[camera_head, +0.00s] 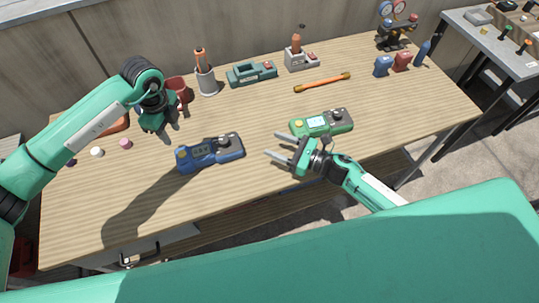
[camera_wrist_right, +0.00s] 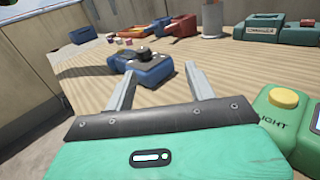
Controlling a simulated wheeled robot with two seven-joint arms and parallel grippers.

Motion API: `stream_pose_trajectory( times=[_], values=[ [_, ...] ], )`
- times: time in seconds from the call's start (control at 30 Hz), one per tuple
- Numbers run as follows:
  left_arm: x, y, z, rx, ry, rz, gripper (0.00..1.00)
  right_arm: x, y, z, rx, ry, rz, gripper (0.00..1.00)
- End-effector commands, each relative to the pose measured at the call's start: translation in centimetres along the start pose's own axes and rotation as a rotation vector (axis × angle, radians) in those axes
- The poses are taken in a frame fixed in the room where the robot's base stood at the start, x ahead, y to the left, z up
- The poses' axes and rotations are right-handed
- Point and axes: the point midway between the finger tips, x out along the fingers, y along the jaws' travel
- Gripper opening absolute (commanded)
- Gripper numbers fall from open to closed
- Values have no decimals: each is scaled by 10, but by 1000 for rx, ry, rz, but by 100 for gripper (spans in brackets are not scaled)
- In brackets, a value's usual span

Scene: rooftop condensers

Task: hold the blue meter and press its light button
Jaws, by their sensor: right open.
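The blue meter (camera_head: 210,153) lies on the wooden table, left of centre, with a small display, a dark knob at its right end and a yellow button (camera_head: 183,154) at its left end. It also shows in the right wrist view (camera_wrist_right: 148,73), beyond my fingers. My right gripper (camera_head: 273,146) is open and empty, right of the blue meter and apart from it; its fingers point toward it. My left gripper (camera_head: 154,126) hangs above the table, behind and left of the meter. Its fingertips are too small to tell their opening.
A green meter (camera_head: 330,121) with a yellow button lies close beside my right gripper; its button reads LIGHT in the right wrist view (camera_wrist_right: 284,97). A grey cup (camera_head: 206,82), a teal device (camera_head: 251,73) and an orange rod (camera_head: 322,83) stand or lie farther back. Table front is clear.

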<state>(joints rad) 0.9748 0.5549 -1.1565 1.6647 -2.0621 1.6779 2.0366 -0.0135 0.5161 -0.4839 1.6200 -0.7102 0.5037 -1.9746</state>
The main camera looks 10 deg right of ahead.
Motion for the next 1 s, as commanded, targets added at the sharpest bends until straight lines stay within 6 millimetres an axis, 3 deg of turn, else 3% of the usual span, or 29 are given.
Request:
stream_pose_trajectory(
  times=[0.03, 0.2, 0.37, 0.8, 1.0],
  values=[
    [0, 0, 0, 0, 0, 0, 36, 5, 14, -5, 2, 4, 13, 56],
    [0, 0, 0, 0, 0, 0, 36, 14, 36, -14, 1, 13, 34, 56],
    [0, 0, 0, 0, 0, 0, 36, 28, 38, -15, 0, 14, 35, 56],
    [0, 0, 0, 0, 0, 0, 36, 111, 40, -15, 2, 12, 34, 56],
    [0, 0, 0, 0, 0, 0, 36, 138, 41, -16, 3, 14, 33, 56]
  ],
)
